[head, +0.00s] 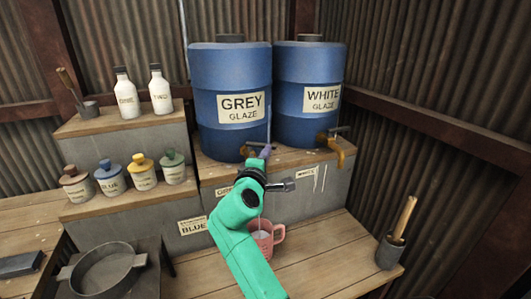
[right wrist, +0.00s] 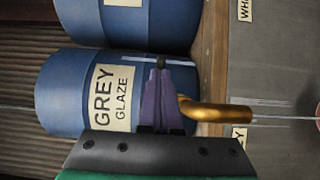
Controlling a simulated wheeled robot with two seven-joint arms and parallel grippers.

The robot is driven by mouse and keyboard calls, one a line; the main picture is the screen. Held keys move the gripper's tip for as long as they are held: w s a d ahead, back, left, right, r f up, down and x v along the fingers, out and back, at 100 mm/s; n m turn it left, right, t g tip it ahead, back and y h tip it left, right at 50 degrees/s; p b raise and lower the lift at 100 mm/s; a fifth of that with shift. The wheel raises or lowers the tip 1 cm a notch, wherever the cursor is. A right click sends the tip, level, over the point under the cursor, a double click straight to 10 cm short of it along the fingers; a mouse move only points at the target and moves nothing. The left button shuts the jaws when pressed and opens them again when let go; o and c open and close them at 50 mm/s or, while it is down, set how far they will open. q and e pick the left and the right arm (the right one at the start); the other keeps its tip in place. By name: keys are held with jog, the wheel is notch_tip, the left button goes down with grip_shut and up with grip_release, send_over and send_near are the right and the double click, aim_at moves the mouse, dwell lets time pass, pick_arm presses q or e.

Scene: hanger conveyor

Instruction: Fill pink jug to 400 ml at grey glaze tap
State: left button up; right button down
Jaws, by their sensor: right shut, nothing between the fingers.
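The pink jug (head: 263,240) stands upright on the wooden bench below the grey glaze tap; my arm hides part of it. Its edge shows in the right wrist view (right wrist: 318,113). A thin pale stream (right wrist: 285,118) runs from the brass grey glaze tap (right wrist: 215,111) towards the jug. The fill level and scale cannot be read. My right gripper (right wrist: 160,72) is shut and empty, its purple fingers at the tap's lever (right wrist: 135,58). Whether they touch it I cannot tell. The grey glaze barrel (head: 230,80) is behind. My left gripper is not in view.
The white glaze barrel (head: 308,90) and its brass tap (head: 336,146) stand to the right. Bottles (head: 160,90) and lidded jars (head: 143,175) fill the left steps. A pan (head: 108,268) is at lower left, and a grey pot (head: 391,250) at right. The bench right of the jug is clear.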

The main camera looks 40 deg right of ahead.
aim_at(275, 145)
jog(key=d+n+t+y+p, duration=0.1)
jog(key=p, duration=0.1)
jog(key=n+t+y+p, duration=0.1)
jog(key=y, duration=0.1)
jog(key=d+n+t+y+p, duration=0.1)
jog(key=n+t+p, duration=0.1)
jog(key=shift+w+d+r+y+p, duration=0.2)
jog(key=shift+d+r+y+p, duration=0.1)
jog(key=shift+r, duration=0.1)
jog(key=shift+w+d+f+n+t+y+p, duration=0.2)
jog(key=shift+d+n+t+y+p, duration=0.2)
jog(key=shift+n+t+y+p, duration=0.45)
jog(key=shift+w+d+f+y, duration=0.15)
jog(key=shift+w+d+y, duration=0.1)
jog(key=shift+w+d, duration=0.1)
